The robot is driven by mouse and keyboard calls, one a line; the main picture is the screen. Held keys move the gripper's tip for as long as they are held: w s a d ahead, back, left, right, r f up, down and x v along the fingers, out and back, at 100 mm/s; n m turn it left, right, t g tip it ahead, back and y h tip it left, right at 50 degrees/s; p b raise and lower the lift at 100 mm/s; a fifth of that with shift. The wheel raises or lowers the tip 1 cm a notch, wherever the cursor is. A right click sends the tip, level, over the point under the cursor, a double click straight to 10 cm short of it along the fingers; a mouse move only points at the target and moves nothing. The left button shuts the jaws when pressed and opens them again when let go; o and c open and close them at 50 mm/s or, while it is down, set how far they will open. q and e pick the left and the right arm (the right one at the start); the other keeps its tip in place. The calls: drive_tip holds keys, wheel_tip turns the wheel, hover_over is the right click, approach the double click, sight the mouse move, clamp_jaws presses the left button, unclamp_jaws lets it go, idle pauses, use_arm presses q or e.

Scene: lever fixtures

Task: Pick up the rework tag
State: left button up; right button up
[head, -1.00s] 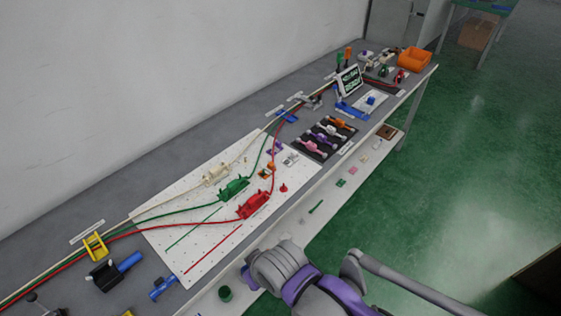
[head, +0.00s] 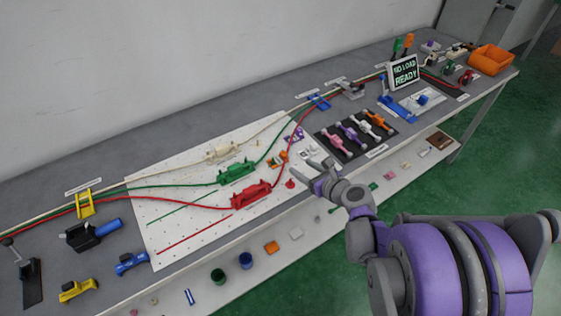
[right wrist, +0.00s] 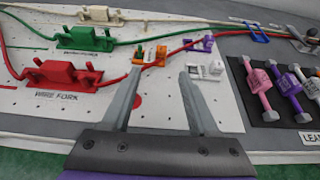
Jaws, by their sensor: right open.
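I cannot read which piece is the rework tag. Small orange (right wrist: 152,56), purple (right wrist: 201,44) and white (right wrist: 207,67) pieces lie close together at the right of the white pegboard (right wrist: 28,103). In the head view my right gripper (head: 320,167) hovers over the bench's front side, just right of the orange piece. My left gripper is out of view.
Red (head: 251,194), green (head: 237,172) and cream (head: 224,152) connectors with cables sit on the pegboard. A black tray (head: 352,158) of coloured lever pieces lies to the right. A lower shelf holds small items.

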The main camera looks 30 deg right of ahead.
sight(285, 155)
drive_tip(key=x, duration=0.5)
drive_tip(key=shift+x, duration=2.8)
drive_tip(key=shift+w+d+r, duration=0.1)
drive_tip(key=shift+d+r, duration=0.05)
drive_tip(key=shift+r, duration=0.05)
clamp_jaws()
